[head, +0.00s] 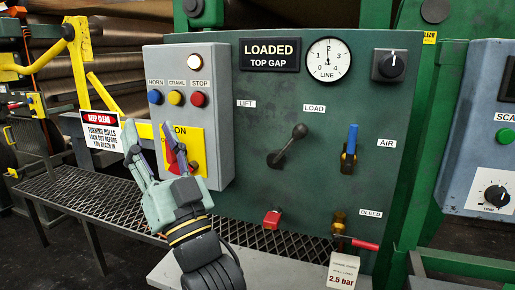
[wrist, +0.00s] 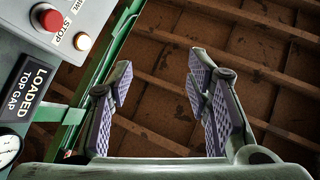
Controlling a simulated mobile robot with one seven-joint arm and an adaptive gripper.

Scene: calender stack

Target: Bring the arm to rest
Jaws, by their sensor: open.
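My gripper (head: 152,156) is in front of the grey button box (head: 216,118) in the head view, fingers pointing up. It is open with nothing between its fingers. It covers part of the yellow plate and the red switch (head: 171,152) there.
The green panel (head: 320,210) carries a black LOAD lever (head: 288,146), a blue AIR handle (head: 351,142) and a red BLEED handle (head: 364,244). A mesh shelf (head: 80,195) runs below. A yellow rail arm (head: 76,45) is at left. A red stop button (wrist: 50,20) shows in the wrist view.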

